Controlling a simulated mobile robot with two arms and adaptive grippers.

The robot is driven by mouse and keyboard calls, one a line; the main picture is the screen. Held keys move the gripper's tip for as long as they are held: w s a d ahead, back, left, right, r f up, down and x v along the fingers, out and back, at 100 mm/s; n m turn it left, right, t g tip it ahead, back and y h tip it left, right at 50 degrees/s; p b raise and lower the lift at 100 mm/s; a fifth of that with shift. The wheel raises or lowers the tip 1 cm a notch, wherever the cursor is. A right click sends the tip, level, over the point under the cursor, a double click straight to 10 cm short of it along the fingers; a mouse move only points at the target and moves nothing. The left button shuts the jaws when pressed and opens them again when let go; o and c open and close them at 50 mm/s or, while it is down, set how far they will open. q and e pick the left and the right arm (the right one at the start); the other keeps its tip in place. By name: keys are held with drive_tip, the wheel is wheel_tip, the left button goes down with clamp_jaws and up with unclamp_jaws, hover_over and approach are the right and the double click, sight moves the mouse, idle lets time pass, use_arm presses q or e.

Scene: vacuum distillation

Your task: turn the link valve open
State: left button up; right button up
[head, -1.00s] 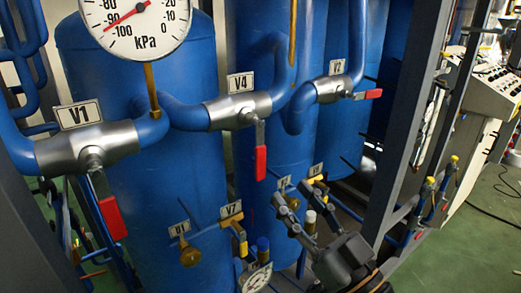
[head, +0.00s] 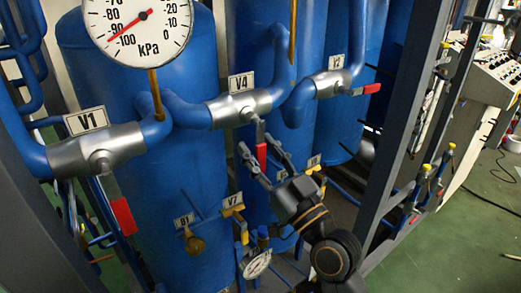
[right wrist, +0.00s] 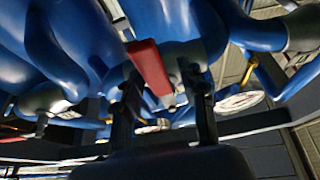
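The valve labelled V4 (head: 240,106), between V1 and V2, is a grey body on a blue pipe; none of the labels I see reads "link". Its red handle (head: 261,155) hangs straight down. My right gripper (head: 255,143) is open, with its two fingers reaching up on either side of that handle. In the right wrist view, the red handle (right wrist: 150,65) lies between the spread fingers (right wrist: 165,90), nearer the left one. I cannot tell whether a finger touches it. My left gripper is not in view.
V1 (head: 98,150) at left has a red handle (head: 122,215) hanging down. V2 (head: 330,82) has its red handle (head: 372,88) pointing right. A kPa gauge (head: 140,25) is above. Small valves V7 (head: 233,204) and a lower gauge (head: 257,264) sit beside my right arm.

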clamp_jaws()
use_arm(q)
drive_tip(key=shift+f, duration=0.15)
